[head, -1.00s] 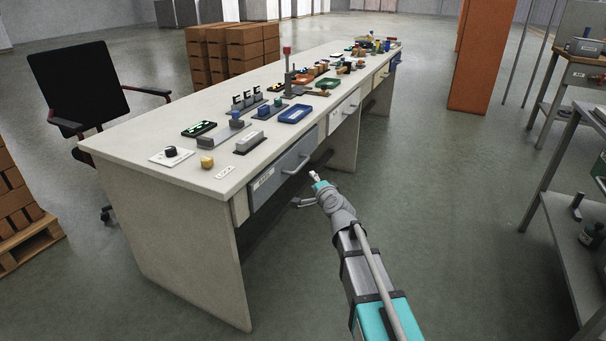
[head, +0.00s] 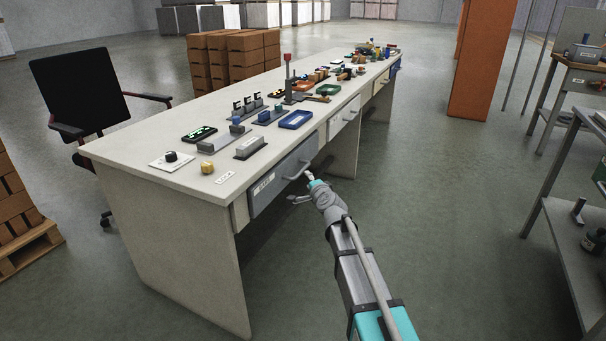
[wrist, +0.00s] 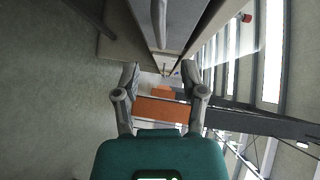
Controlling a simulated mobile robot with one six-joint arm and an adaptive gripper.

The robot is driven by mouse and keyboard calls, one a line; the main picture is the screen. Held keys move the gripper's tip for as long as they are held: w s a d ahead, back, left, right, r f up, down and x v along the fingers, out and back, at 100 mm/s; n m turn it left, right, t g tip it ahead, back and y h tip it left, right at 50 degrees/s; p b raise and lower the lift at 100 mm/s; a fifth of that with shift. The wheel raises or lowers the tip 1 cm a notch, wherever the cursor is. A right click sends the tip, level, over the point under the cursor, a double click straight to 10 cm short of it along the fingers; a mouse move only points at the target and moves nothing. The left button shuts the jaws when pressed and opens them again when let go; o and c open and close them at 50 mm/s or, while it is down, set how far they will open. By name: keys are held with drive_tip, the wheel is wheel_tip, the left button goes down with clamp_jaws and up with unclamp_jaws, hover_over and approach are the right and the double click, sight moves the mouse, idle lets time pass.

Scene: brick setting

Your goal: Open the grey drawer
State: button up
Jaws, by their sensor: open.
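The grey drawer (head: 268,190) sits at the near end of the long workbench, under its top. It has a light bar handle (head: 297,172) and a small label. The drawer looks shut. My gripper (head: 301,187) is beside the drawer front, close to the handle; I cannot tell if it touches. In the wrist view my gripper (wrist: 160,75) has its two fingers spread apart with nothing between them. The handle (wrist: 159,22) shows at the top of that view, ahead of the fingers, against the grey drawer front (wrist: 182,25).
The workbench top (head: 135,150) holds switches, trays and several small parts. Other drawers (head: 344,118) lie farther along. An office chair (head: 80,90) stands behind the bench. A metal shelf (head: 570,225) is at the right. The floor between is clear.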

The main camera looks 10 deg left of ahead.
sight(302, 172)
drive_tip(key=b+x, duration=0.1)
drive_tip(key=x, duration=0.7)
drive_tip(key=shift+w+a, duration=0.15)
drive_tip(key=shift+w, duration=0.15)
